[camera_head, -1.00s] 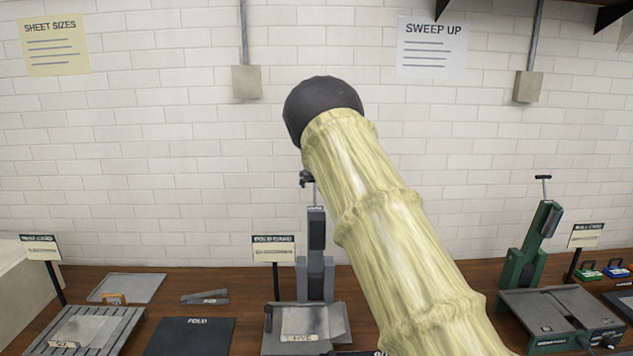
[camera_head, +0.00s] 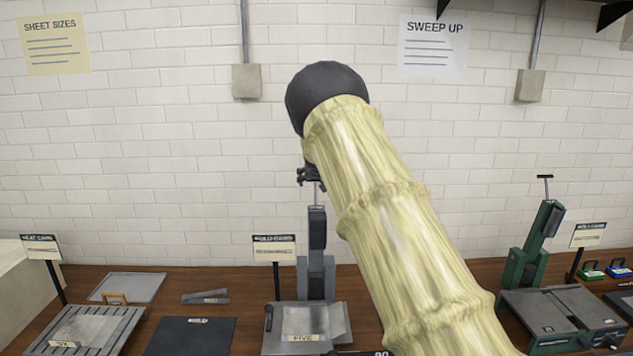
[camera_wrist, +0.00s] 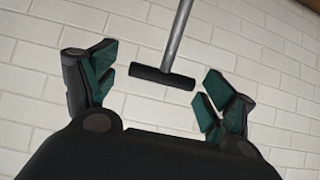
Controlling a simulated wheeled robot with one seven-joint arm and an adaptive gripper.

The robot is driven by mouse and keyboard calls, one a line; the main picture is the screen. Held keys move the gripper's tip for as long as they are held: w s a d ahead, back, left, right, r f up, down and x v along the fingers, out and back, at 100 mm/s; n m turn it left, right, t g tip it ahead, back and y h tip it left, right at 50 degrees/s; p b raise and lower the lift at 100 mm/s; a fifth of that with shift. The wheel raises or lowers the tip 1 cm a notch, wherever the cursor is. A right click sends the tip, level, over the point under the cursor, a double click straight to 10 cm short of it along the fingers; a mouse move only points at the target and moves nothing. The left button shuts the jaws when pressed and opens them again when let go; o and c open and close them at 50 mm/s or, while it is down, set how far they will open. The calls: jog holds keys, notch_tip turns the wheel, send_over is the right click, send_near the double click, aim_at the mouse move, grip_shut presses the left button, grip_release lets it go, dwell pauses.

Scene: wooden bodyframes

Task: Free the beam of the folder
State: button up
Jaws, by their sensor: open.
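A grey machine with an upright post (camera_head: 317,240) stands on the bench in the middle of the head view. It has a flat base (camera_head: 338,318) in front, with a card marked FIVE (camera_head: 303,325) on it. A thin rod (camera_head: 317,192) rises from the post, and its top is hidden by my gripper (camera_head: 307,176). In the wrist view my gripper (camera_wrist: 160,72) is open, with teal pads. A dark T-handle bar (camera_wrist: 162,77) on a grey rod (camera_wrist: 178,38) shows between the fingers, apparently untouched. I cannot tell which part is the folder's beam.
A green machine (camera_head: 530,250) with its own T-handle (camera_head: 545,183) stands to the right. A black mat (camera_head: 191,337), a slatted grey plate (camera_head: 97,328) and a grey sheet (camera_head: 128,287) lie to the left. A sign (camera_head: 274,248) stands beside the grey machine. White brick wall is behind.

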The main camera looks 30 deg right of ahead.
jog(key=v, duration=1)
jog(key=shift+s, duration=0.15)
